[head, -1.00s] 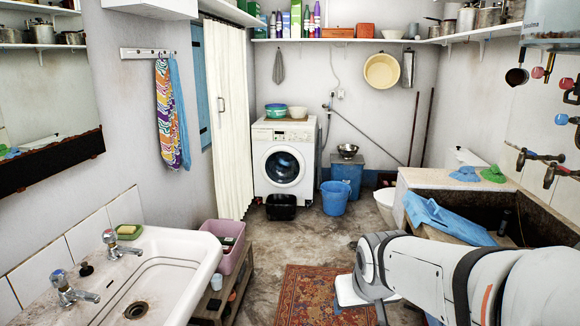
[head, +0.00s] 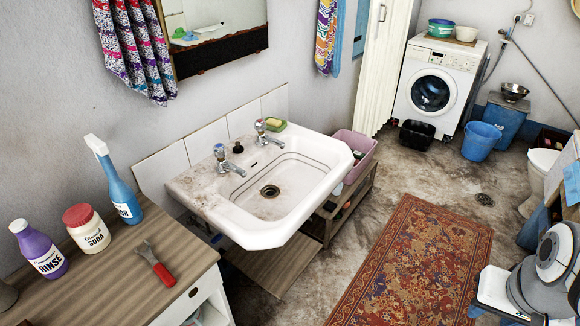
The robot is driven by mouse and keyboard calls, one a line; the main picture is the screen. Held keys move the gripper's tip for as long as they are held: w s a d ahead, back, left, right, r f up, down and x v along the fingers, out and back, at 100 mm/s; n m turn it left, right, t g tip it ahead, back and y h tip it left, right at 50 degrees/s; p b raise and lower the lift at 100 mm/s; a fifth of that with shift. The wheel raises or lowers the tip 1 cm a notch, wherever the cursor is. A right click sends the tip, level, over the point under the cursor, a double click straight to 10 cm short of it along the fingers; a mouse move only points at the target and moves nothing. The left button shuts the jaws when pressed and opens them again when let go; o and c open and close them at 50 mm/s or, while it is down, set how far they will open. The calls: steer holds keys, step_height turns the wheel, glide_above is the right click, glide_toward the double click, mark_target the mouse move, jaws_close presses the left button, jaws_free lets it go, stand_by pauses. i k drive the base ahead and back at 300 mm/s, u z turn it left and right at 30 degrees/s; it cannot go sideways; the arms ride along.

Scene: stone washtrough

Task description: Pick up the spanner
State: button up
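The spanner (head: 156,262) lies on the wood-topped cabinet (head: 107,307) at the lower left of the head view. It has a grey metal head and a red handle, with the handle toward the front edge of the top. Nothing covers it. Part of my arm shows at the lower right edge, far from the spanner across the rug. My gripper's fingers are not in view.
A purple rinse bottle (head: 40,250), a soda jar (head: 88,228) and a blue spray bottle (head: 117,187) stand behind the spanner. A white washbasin (head: 310,172) is right of the cabinet. A patterned rug (head: 415,265) covers the open floor.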

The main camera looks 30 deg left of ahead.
mark_target(158, 268)
steer(key=u, duration=2)
steer(key=i, duration=0.7)
steer(key=u, duration=0.2)
